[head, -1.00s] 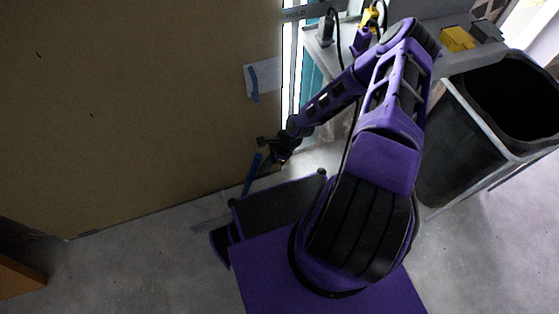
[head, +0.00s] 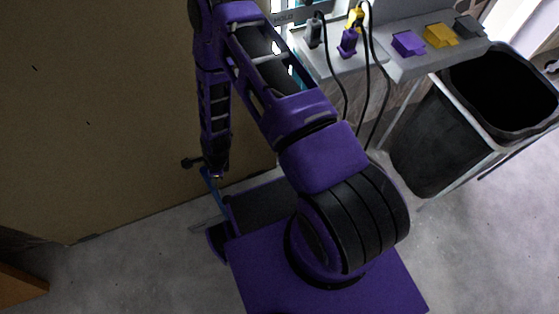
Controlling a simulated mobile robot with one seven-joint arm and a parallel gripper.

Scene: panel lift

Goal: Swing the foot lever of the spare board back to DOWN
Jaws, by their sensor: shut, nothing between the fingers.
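The spare board appears to be the large brown panel (head: 100,110) standing at the left. A blue foot lever (head: 208,184) shows low at its right part, leaning up and to the left. The lever's lower end is close to the floor beside my base. My gripper (head: 216,175) points down at the lever's upper part, very near or touching it; I cannot tell which. The gripper is shut, with nothing seen held in it. My arm hides the white plate area higher on the board. Any mark for DOWN is not readable.
A black bin (head: 440,130) in a pale frame stands at the right. A grey shelf (head: 400,60) above carries a purple block (head: 408,43), a yellow block (head: 440,35) and plugs with hanging cables. Grey floor (head: 120,270) is clear at the lower left, except an orange-brown edge (head: 20,275).

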